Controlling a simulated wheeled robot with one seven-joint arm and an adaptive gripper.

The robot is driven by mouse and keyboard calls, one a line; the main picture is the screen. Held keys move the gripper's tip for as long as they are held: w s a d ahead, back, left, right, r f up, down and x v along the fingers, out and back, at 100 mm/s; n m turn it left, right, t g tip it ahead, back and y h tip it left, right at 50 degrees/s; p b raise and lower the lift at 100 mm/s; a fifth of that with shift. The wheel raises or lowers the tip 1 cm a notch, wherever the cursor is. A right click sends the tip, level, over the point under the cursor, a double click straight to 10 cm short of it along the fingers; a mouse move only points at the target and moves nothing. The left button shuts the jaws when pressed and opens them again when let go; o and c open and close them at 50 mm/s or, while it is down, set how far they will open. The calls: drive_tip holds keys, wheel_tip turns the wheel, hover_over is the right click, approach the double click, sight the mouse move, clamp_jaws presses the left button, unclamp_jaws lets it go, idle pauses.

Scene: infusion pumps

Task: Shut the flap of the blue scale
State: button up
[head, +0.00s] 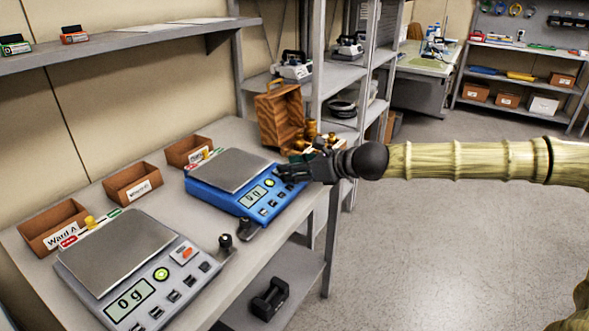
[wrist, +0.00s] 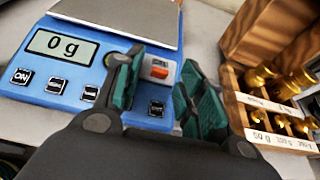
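The blue scale (head: 222,196) stands on the bench in the head view, with a bare grey weighing plate and a display. In the wrist view the blue scale (wrist: 70,75) shows 0 g and a red-and-white switch (wrist: 159,68). My gripper (head: 284,173) is over the scale's right front area. In the wrist view my gripper (wrist: 161,75) is open and empty, its green-padded fingers on either side of the switch in the picture. I cannot tell whether they touch it. A small grey piece (head: 250,229) sits at the scale's near edge; I cannot tell whether it is the flap.
A grey scale (head: 118,250) stands nearer, with a small black knob-like thing (head: 226,243) beside it. Brown boxes (head: 133,184) line the wall side. A wooden case (head: 280,113) and a rack of brass weights (wrist: 270,110) stand close beyond the gripper. The floor at right is clear.

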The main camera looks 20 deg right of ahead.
drive_tip(key=shift+d, duration=0.1)
drive_tip(key=v, duration=1.1)
drive_tip(key=shift+s+d+r, duration=0.15)
drive_tip(key=shift+s+d, duration=0.05)
drive_tip(key=shift+s, duration=0.1)
idle(0.9)
idle(0.6)
